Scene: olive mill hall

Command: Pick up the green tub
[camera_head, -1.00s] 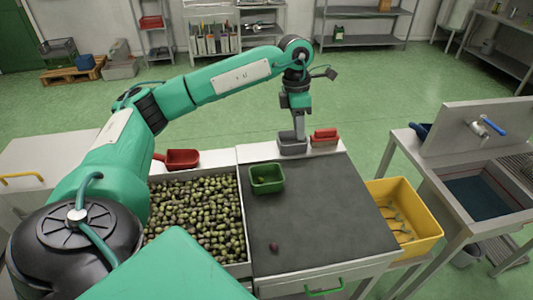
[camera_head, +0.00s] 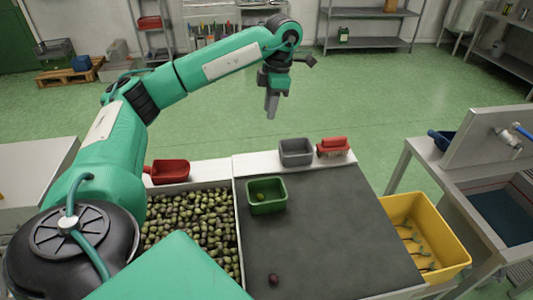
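The green tub (camera_head: 267,207) stands upright on the dark mat of the table, near its back left corner. A green olive (camera_head: 262,197) shows inside it. My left gripper (camera_head: 271,112) hangs in the air above and behind the tub, pointing down and apart from it. Nothing shows in its fingers; they overlap from this angle, so I cannot tell how far apart they are. My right gripper is not in view.
A red scoop (camera_head: 170,171) lies by the olive bin (camera_head: 190,224). A dark olive (camera_head: 273,280) lies on the mat (camera_head: 320,232). A yellow crate (camera_head: 449,265) is at the right.

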